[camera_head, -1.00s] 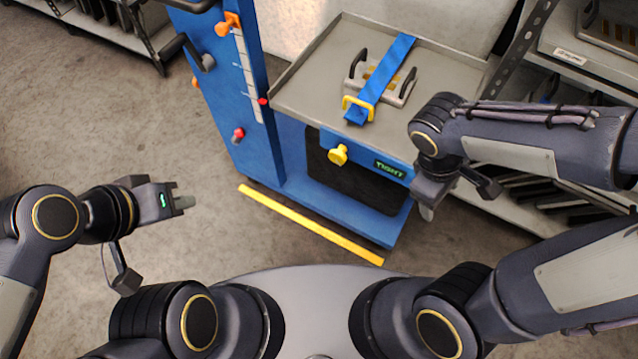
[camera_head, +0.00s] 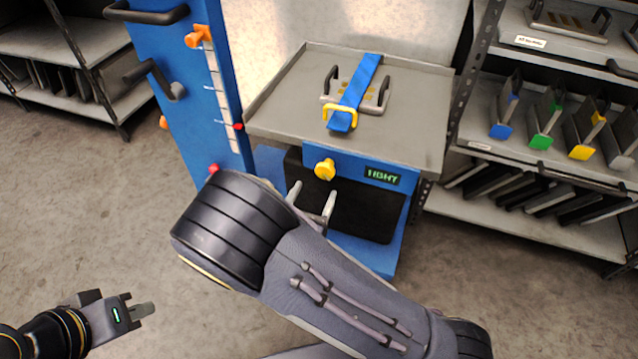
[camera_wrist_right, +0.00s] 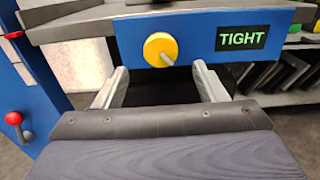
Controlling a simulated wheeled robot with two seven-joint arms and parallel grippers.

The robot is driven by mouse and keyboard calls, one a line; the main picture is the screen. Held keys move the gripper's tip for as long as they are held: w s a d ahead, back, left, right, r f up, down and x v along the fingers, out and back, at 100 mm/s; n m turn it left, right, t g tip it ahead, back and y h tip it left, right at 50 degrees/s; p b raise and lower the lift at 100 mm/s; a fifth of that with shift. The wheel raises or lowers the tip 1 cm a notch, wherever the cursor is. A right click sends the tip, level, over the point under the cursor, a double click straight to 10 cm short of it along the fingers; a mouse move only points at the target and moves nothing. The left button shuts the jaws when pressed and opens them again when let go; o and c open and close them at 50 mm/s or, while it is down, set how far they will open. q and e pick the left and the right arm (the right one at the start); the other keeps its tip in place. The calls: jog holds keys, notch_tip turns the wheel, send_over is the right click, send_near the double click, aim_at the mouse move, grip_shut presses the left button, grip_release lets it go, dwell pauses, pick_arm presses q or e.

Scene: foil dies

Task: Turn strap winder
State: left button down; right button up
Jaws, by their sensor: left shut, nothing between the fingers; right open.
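The yellow strap winder knob (camera_head: 325,169) sits on the blue front panel below the grey tray table, beside a small green-lit display (camera_head: 382,177). In the right wrist view the knob (camera_wrist_right: 160,50) is ahead of and above the fingertips, and the display reads TIGHT (camera_wrist_right: 241,38). My right gripper (camera_head: 312,196) is open, its fingers just below the knob and apart from it; its fingers also show in the right wrist view (camera_wrist_right: 160,80). The blue strap (camera_head: 357,88) lies over a handled die (camera_head: 377,103) and passes a yellow buckle (camera_head: 341,112). My left gripper (camera_head: 140,311) is shut and empty at lower left.
A blue column (camera_head: 190,110) with handles and a scale stands left of the tray table (camera_head: 280,110). Shelves with colour-marked dies (camera_head: 545,118) stand at right. Open floor (camera_head: 90,210) lies at left.

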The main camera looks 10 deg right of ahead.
aim_at(324, 174)
jog(key=shift+b+x, duration=0.35)
jog(key=shift+x, duration=2.45)
jog(key=c, duration=1)
